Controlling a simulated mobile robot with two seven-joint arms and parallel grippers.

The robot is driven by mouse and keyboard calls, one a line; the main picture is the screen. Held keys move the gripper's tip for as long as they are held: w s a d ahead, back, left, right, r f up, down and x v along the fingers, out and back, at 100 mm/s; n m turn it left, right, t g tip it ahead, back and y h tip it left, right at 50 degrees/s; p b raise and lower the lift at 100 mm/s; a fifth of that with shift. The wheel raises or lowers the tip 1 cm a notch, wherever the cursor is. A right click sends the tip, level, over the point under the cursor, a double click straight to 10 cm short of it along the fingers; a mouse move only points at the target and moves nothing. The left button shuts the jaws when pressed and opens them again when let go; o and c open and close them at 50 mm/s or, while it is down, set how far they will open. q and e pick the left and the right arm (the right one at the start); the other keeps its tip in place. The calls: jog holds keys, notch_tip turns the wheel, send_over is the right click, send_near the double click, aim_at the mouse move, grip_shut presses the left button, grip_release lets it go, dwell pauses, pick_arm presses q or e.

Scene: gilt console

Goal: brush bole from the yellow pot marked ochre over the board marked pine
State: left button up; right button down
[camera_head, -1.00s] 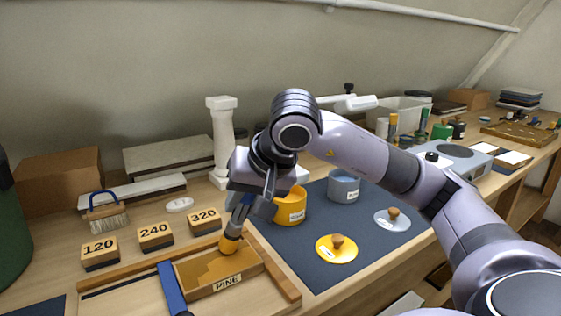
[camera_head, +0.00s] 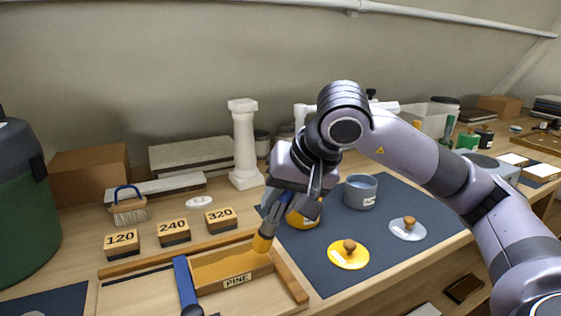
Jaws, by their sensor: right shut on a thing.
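My right gripper (camera_head: 287,203) is shut on a brush (camera_head: 263,243), bristles down, its tip coloured ochre. The tip is at the back right end of the board marked PINE (camera_head: 237,280); I cannot tell if it touches. The board's top face looks ochre-brown across most of its length. It lies in a wooden frame. The yellow pot (camera_head: 303,219) stands behind my right gripper, which hides part of it and its label. A yellow lid (camera_head: 349,261) with a wooden knob lies in front of the pot. My left gripper is out of view.
A blue bar (camera_head: 184,282) crosses the frame left of the board. Blocks marked 120 (camera_head: 122,244), 240 (camera_head: 174,232) and 320 (camera_head: 221,220) sit behind it. A grey-blue pot (camera_head: 361,191) and grey lid (camera_head: 408,229) share the dark mat (camera_head: 391,258). A white column (camera_head: 244,148) stands behind.

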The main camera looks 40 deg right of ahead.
notch_tip(320, 180, up, 5)
jog(key=p, duration=0.3)
jog(key=shift+r, duration=0.2)
jog(key=shift+p, duration=0.3)
dwell(0.5)
